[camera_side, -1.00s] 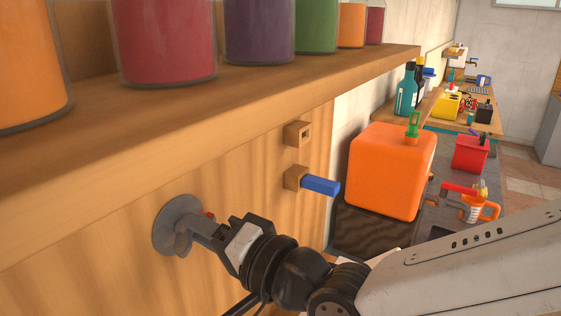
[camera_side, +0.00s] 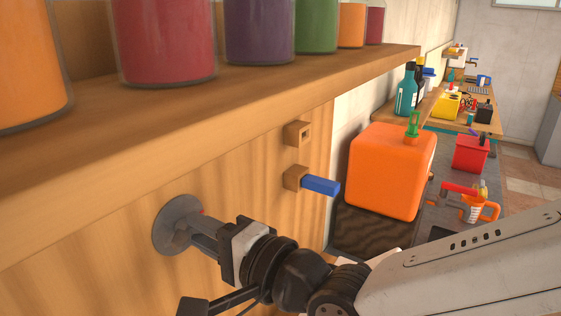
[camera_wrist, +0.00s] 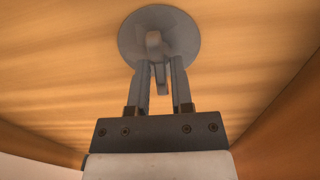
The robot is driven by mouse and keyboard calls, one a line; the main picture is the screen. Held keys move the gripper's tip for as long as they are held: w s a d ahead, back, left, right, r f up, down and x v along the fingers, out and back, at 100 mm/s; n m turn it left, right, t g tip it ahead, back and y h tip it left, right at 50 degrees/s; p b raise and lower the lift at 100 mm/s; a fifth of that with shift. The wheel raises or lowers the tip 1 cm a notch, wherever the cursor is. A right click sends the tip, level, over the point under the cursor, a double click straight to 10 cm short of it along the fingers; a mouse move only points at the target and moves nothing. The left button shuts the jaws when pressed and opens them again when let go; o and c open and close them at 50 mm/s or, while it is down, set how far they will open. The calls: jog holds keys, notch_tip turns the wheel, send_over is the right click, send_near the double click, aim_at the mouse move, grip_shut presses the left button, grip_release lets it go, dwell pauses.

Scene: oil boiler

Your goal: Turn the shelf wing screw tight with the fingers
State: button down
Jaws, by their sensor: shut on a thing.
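The wing screw is grey, with a round base disc (camera_side: 172,222) against the wooden panel under the shelf. In the wrist view the disc (camera_wrist: 185,38) is at the top centre, and the upright wing (camera_wrist: 154,50) stands out from its middle. My gripper (camera_side: 188,232) points at the panel from the right, with its fingers at the screw. In the wrist view the two fingers (camera_wrist: 158,66) reach up on either side of the wing and are closed on it. The fingers hide part of the wing in the side view.
The wooden shelf (camera_side: 220,100) with several coloured jars overhangs the screw. Two wooden blocks are on the panel to the right; the lower block (camera_side: 294,178) has a blue peg (camera_side: 321,186). An orange tank (camera_side: 388,170) stands right of the panel.

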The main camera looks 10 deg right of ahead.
jog(key=c, duration=0.7)
grip_release()
jog(key=shift+s+d, duration=0.1)
jog(key=shift+v, duration=3.8)
jog(key=w+d+f+n+g+h, duration=0.1)
jog(key=w+d+f+n+h, duration=0.2)
jog(key=d, duration=0.5)
jog(key=w+d+f+g+h, duration=0.1)
jog(key=w+d+f+h, duration=0.1)
jog(key=d+f, duration=0.45)
jog(key=w+d+f+n+g+h, duration=0.1)
jog(key=w+d+f+n+h, duration=0.2)
jog(key=d, duration=0.6)
jog(key=s+d+f+n+g+h, duration=0.1)
jog(key=s+d+f+g, duration=0.1)
jog(key=d, duration=0.4)
jog(key=s+d+f+n+g+h, duration=0.1)
jog(key=s+d+f+g+h, duration=0.1)
jog(key=s+d+f, duration=0.2)
jog(key=s+d+f+n+g+h, duration=0.1)
jog(key=s+d+f+g, duration=0.2)
jog(key=s+d, duration=0.3)
jog(key=shift+d+h, duration=0.4)
jog(key=shift+d, duration=1.65)
